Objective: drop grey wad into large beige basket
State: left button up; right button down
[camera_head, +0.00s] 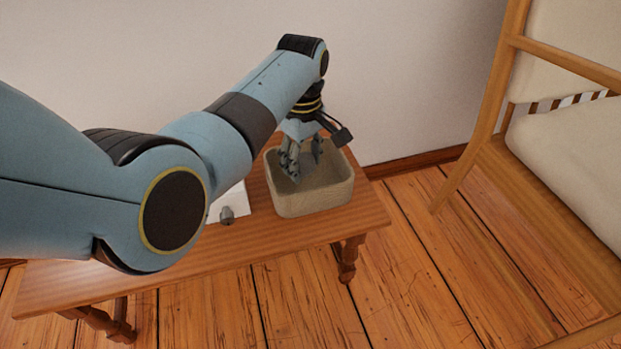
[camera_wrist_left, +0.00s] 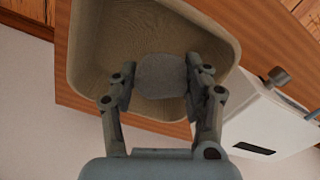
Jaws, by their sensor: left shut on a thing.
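The large beige basket (camera_head: 315,196) stands on the right end of a wooden bench table. My left gripper (camera_head: 302,176) points down into the basket's opening. In the left wrist view, my left gripper (camera_wrist_left: 160,88) is shut on the grey wad (camera_wrist_left: 161,75), with one finger on each side of it. The wad is over the inside of the basket (camera_wrist_left: 105,50), and I cannot tell its exact height above the floor of the basket. In the head view the wad is hidden behind the fingers and basket wall. My right gripper is not in view.
The wooden table (camera_head: 255,239) also bears a white box (camera_wrist_left: 275,122), partly hidden behind my left arm, and a small grey knob-like thing (camera_head: 227,214). A wooden chair with pale cushions (camera_head: 570,145) stands at the right. A white wall is behind the table.

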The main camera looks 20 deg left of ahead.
pick_arm(q)
jog(key=o, duration=1)
notch_tip(320, 180, up, 12)
jog(key=shift+r, duration=0.1)
